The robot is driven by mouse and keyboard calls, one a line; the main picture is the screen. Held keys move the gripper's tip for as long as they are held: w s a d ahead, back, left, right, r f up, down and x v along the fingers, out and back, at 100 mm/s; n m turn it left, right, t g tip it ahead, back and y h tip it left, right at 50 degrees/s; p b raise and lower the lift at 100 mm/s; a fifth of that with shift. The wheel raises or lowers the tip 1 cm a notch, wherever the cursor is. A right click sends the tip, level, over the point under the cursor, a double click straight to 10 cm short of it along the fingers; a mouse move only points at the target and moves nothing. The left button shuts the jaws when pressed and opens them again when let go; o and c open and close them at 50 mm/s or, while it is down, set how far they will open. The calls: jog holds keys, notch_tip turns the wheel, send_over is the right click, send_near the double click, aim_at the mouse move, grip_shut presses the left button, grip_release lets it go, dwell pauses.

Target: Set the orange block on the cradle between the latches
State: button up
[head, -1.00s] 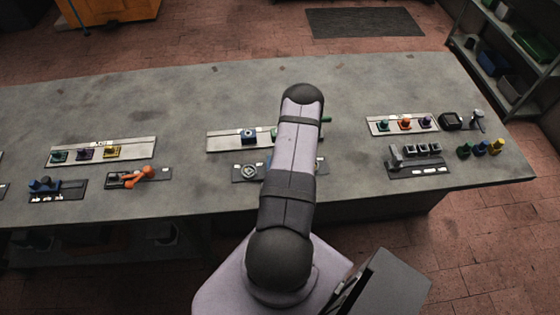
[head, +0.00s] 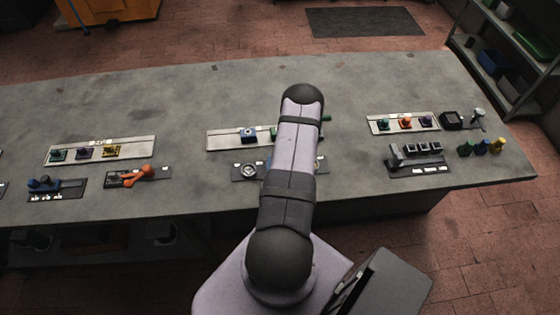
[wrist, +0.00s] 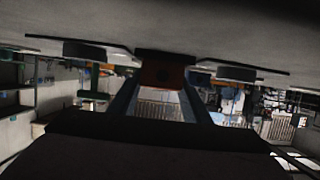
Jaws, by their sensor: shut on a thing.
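In the wrist view, a dark reddish-orange block (wrist: 162,75) sits between the fingertips of my gripper (wrist: 162,84), which is shut on it. The block is in shadow and close to a grey surface along the top of that view. Two dark grey pieces, one left (wrist: 85,51) and one right (wrist: 236,73), flank the block, apart from it. I cannot tell for sure whether they are the latches. In the head view my arm hides the gripper and the block, and I cannot make out the cradle.
More fixture boards stand left (head: 140,147) and right (head: 380,126). The bench's back is mostly clear.

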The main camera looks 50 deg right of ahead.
jog(key=o, duration=1.3)
jog(key=shift+a, duration=0.1)
jog(key=p+v, duration=0.5)
jog(key=v, duration=0.4)
jog(key=shift+s+r, duration=0.1)
jog(key=shift+s, duration=0.1)
jog(key=shift+s+a+p, duration=0.4)
jog(key=shift+s+p, duration=0.05)
jog(key=shift+p, duration=0.05)
jog(key=shift+s+a+r+p, duration=0.3)
jog(key=shift+a, duration=0.15)
